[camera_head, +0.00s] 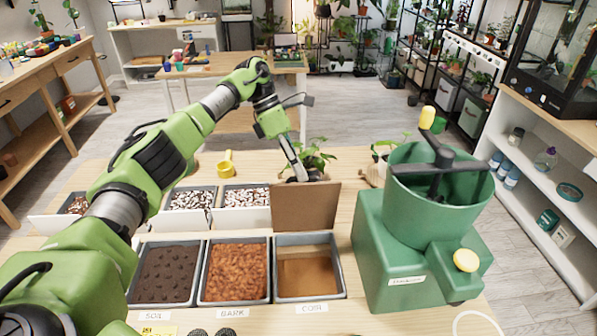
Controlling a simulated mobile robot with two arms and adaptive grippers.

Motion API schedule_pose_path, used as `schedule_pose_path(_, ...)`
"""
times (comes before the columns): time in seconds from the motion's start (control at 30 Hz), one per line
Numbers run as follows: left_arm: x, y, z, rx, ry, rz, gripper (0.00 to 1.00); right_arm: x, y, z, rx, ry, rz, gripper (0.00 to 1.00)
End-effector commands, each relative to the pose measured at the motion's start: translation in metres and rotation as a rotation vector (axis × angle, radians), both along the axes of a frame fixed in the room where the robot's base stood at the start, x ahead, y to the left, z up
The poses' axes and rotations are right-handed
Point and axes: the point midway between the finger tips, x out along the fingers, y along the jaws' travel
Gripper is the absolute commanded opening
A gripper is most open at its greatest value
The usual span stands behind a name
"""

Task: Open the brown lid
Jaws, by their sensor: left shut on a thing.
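The brown lid (305,208) stands raised, roughly upright, at the back of the bin labelled COIR (277,240). The bin's brown contents show in front of it. My left gripper (298,172) reaches over from the left and is shut at the lid's top edge. Its fingertips are small and partly hidden there, so the exact grip is hard to see. My right gripper is out of view.
A soil bin (132,302) and a bark bin (205,300) stand left of the coir bin. Bins of pebbles (245,217) sit behind them. A green machine (385,255) with a crank stands close on the right. Potted plants (318,160) are behind the lid.

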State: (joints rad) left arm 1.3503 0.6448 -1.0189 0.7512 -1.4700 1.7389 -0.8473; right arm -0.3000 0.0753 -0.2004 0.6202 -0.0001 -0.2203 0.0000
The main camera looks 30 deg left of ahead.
Motion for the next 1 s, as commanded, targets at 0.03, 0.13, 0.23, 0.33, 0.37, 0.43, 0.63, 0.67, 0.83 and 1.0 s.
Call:
schedule_pose_path(0.03,-0.004,0.002,-0.015,0.018,0.021,0.000,0.00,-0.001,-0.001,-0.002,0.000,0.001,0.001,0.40)
schedule_pose_path(0.13,-0.004,0.002,-0.015,0.018,0.021,-0.001,0.00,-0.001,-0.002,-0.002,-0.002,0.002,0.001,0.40)
schedule_pose_path(0.23,-0.004,0.002,-0.015,0.018,0.021,-0.001,0.00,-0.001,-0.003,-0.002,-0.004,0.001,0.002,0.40)
schedule_pose_path(0.33,-0.004,0.002,-0.014,0.018,0.021,-0.001,0.00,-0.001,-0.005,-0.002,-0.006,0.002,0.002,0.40)
schedule_pose_path(0.37,-0.004,0.002,-0.014,0.018,0.021,-0.001,0.00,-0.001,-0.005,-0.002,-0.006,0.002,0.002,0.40)
schedule_pose_path(0.43,-0.004,0.002,-0.014,0.019,0.021,-0.002,0.00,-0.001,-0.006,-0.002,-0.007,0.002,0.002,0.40)
schedule_pose_path(0.63,-0.003,0.002,-0.012,0.015,0.018,-0.001,0.26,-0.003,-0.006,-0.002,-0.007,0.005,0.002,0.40)
schedule_pose_path(0.67,-0.003,0.002,-0.012,0.014,0.017,-0.001,0.26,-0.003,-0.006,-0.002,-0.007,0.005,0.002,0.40)
schedule_pose_path(0.83,-0.003,0.002,-0.009,0.012,0.015,-0.001,0.26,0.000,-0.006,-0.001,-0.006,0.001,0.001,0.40)
schedule_pose_path(1.0,0.000,0.007,0.003,0.010,0.011,0.001,0.26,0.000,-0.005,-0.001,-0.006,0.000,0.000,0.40)
